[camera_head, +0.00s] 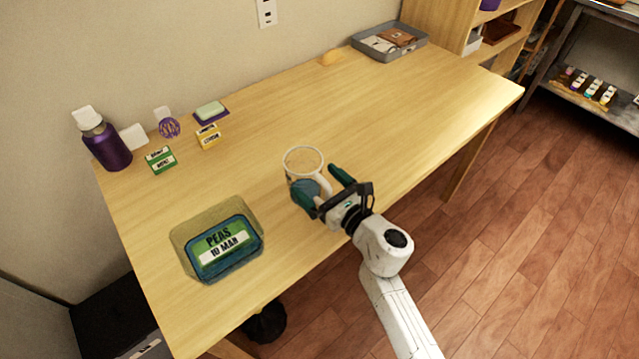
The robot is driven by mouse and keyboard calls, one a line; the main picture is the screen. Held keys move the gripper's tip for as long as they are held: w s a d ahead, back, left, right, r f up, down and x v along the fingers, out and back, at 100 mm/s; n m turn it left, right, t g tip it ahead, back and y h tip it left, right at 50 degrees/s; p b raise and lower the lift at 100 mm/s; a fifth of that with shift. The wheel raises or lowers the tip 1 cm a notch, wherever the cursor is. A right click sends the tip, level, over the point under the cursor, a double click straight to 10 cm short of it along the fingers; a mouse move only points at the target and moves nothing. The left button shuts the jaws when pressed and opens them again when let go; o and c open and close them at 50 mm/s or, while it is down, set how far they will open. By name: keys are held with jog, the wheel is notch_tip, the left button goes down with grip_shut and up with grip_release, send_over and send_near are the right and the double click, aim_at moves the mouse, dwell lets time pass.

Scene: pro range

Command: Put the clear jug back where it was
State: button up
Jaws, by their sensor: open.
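The clear jug (302,160) stands upright on the wooden table near its front edge, with a pale rim and see-through sides. My gripper (318,184) is open at the jug's near side, its two dark green fingers spread. The left finger overlaps the jug's lower part in the picture, and a pale curved part, perhaps the handle, shows between the fingers. I cannot tell whether the fingers touch the jug. Part of the jug's base is hidden by the gripper.
A purple bottle (105,143), a green box (161,160), a yellow box (208,137) and a soap dish (211,112) stand at the back left. A grey tray (424,42) sits back right. The table's right half is clear.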

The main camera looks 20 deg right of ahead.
jog(key=shift+r, duration=0.25)
jog(key=v, duration=1.2)
jog(key=shift+a, duration=0.1)
